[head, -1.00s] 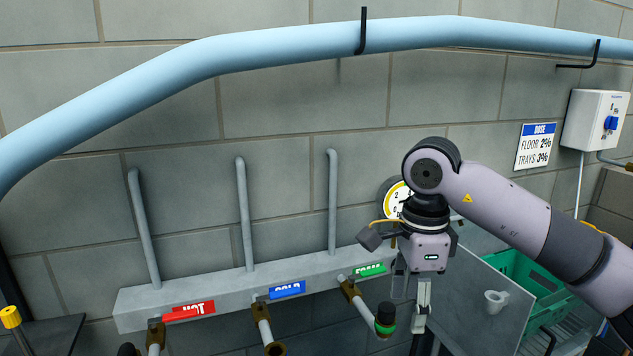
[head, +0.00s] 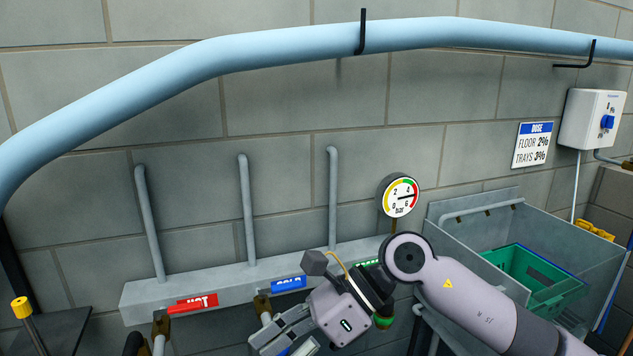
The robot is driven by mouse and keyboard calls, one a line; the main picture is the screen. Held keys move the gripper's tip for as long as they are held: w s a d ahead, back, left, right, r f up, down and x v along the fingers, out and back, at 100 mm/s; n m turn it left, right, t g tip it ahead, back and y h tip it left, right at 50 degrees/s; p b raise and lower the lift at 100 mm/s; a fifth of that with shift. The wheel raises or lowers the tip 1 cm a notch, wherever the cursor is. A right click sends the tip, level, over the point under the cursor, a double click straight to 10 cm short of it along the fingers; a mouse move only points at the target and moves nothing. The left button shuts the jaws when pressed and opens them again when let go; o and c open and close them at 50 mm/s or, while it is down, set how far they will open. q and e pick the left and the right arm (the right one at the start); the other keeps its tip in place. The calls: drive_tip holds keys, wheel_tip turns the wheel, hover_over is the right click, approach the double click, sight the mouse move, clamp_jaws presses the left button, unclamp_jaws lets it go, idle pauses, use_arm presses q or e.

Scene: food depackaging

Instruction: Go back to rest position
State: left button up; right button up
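My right arm comes in from the right, low across the picture. Its gripper (head: 284,343) is at the bottom edge, pointing down and left, in front of the manifold near the blue COLD label (head: 289,283). The finger bases show with a small blue patch between them. The fingertips are cut off by the frame edge, so I cannot tell how far apart they are or whether they touch anything. My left gripper is not in view.
A grey manifold (head: 240,280) with a red HOT label (head: 191,304) runs along the wall. A pressure gauge (head: 401,197) hangs above its right end. A grey sink (head: 470,225) holding a green crate (head: 525,272) is behind my arm. A blue pipe (head: 300,55) crosses above.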

drive_tip(key=s+a+r+m+t+y, duration=0.1)
drive_tip(key=a+r+m+y, duration=0.3)
drive_tip(key=r+m+y, duration=0.45)
drive_tip(key=w+d+r+m+t, duration=0.2)
drive_tip(key=w+d+m+t, duration=0.6)
drive_tip(key=m+t, duration=0.95)
drive_tip(key=w+d+f+m+t+h, duration=0.3)
drive_tip(key=d+f+m+h, duration=1.2)
drive_tip(key=f+m+h, duration=0.3)
drive_tip(key=s+d+f+m+g+h, duration=0.1)
drive_tip(key=s+d+f+m+g, duration=0.3)
drive_tip(key=f, duration=0.3)
drive_tip(key=s+d+f+m+g, duration=0.1)
drive_tip(key=s+f+m+g, duration=0.15)
drive_tip(key=s+f, duration=0.45)
drive_tip(key=s+d+f+m+g, duration=0.2)
drive_tip(key=s+f+g, duration=0.65)
drive_tip(key=s, duration=0.65)
wheel_tip(320, 180, down, 28)
drive_tip(key=s, duration=0.2)
drive_tip(key=s+d+f+g, duration=0.2)
drive_tip(key=s+d+f, duration=0.1)
drive_tip(key=s+f, duration=1.2)
drive_tip(key=shift+s+d+f+n, duration=0.25)
drive_tip(key=shift+s+n, duration=0.1)
drive_tip(key=shift+s, duration=0.5)
